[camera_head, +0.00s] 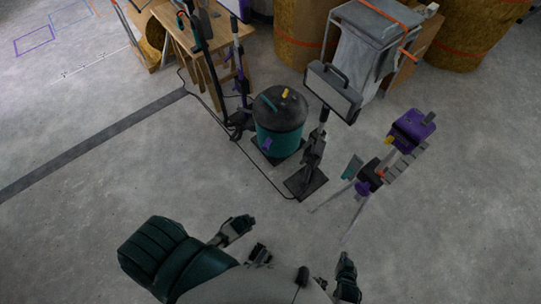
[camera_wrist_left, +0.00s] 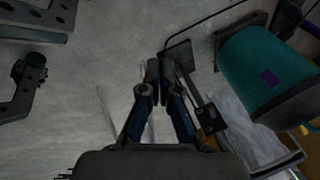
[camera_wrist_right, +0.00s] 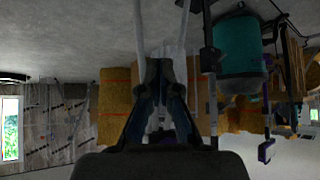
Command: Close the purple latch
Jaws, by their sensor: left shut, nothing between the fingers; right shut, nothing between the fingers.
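A teal barrel (camera_head: 279,135) with a dark lid stands on the floor at the upper middle of the head view. A small purple piece (camera_head: 267,144), likely the latch, sits on its side. It also shows in the left wrist view (camera_wrist_left: 269,77). Whether it is open or shut is too small to tell. My right gripper (camera_head: 346,268) is shut and empty near the bottom of the head view, well short of the barrel. My left gripper (camera_wrist_left: 160,70) is shut and empty, with the barrel to its right in its wrist view.
A panel on a stand (camera_head: 333,93) stands just right of the barrel. A tripod with a purple box (camera_head: 412,130) is further right. A wooden table (camera_head: 207,40) and a pole stand are behind left. A thin cable lies on the floor. The left floor is open.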

